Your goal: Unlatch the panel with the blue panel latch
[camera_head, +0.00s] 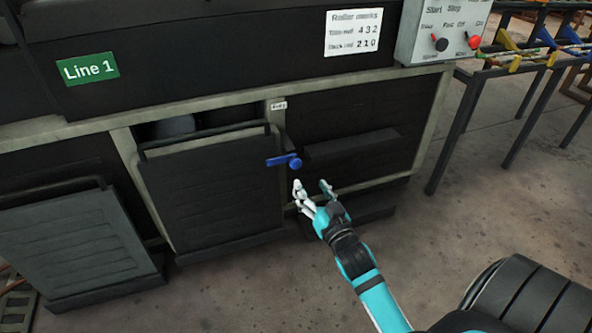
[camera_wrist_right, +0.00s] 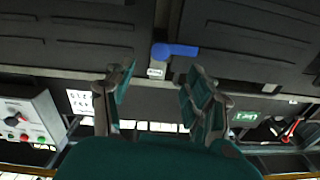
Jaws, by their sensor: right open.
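The blue panel latch (camera_head: 285,160) sits on the pale post at the right edge of a dark ribbed panel (camera_head: 213,190). Its handle lies about level, pointing left over the panel's edge. The panel has a bar handle along its top, with a dark gap above it. My right gripper (camera_head: 311,185) is open and empty, just below and to the right of the latch, apart from it. In the right wrist view the latch (camera_wrist_right: 175,50) shows beyond the open fingers (camera_wrist_right: 157,80), also apart. My left gripper is not in view.
A grey panel (camera_head: 75,245) stands low at the left. A dark panel with a ledge (camera_head: 350,146) is right of the latch. A control box (camera_head: 440,35) is at the upper right. A dark-legged rack (camera_head: 485,100) stands beyond.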

